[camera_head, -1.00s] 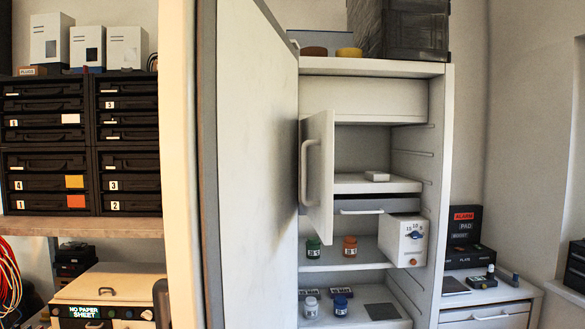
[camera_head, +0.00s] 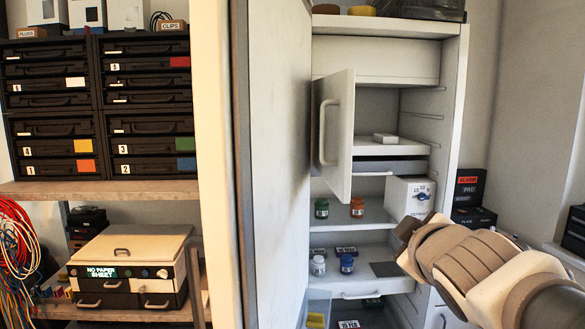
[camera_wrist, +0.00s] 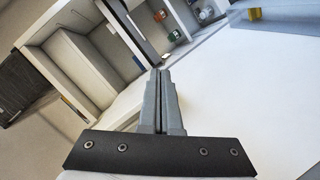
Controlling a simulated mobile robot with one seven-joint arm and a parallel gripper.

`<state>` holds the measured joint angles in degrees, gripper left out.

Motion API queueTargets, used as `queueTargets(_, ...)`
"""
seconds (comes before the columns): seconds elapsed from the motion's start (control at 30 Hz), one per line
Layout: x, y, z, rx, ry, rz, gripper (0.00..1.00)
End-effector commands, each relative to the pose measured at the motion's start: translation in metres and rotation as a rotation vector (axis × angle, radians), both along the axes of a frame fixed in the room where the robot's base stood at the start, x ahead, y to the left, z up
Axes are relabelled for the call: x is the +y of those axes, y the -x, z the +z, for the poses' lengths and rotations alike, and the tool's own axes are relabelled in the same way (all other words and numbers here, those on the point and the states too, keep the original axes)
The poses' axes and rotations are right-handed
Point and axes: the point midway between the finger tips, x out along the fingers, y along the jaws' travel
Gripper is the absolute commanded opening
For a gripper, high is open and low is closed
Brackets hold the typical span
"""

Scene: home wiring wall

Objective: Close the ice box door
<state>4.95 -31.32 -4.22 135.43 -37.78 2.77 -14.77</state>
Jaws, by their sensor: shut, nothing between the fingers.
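The ice box door (camera_head: 338,135) is a small white panel with a vertical bar handle (camera_head: 327,132). It stands swung open, toward me, in the upper part of the white cabinet, and the compartment (camera_head: 378,105) behind it shows open. My gripper (camera_head: 402,230) is at the lower right of the head view, below and right of the door and apart from it. In the wrist view, my gripper (camera_wrist: 160,75) has its two grey fingers together with nothing between them. I cannot tell for sure which panel in the wrist view is the ice box door.
The large cabinet door (camera_head: 275,165) stands open on the left. A white dial box (camera_head: 410,197) sits close to my gripper. Shelves below hold small jars (camera_head: 347,262). Black drawers (camera_head: 150,90) and a printer-like box (camera_head: 130,265) stand far left.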

Motion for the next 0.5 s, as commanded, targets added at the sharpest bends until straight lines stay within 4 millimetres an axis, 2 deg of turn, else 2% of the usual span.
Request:
queueTargets(0.1, 0.009, -0.024, 0.033, -0.115, 0.200, 0.144, 0.00)
queueTargets(0.2, 0.026, -0.037, 0.053, -0.198, 0.361, 0.282, 0.00)
queueTargets(0.33, 0.049, -0.045, 0.066, -0.280, 0.524, 0.446, 0.00)
queueTargets(0.5, 0.068, -0.045, 0.069, -0.335, 0.637, 0.581, 0.00)
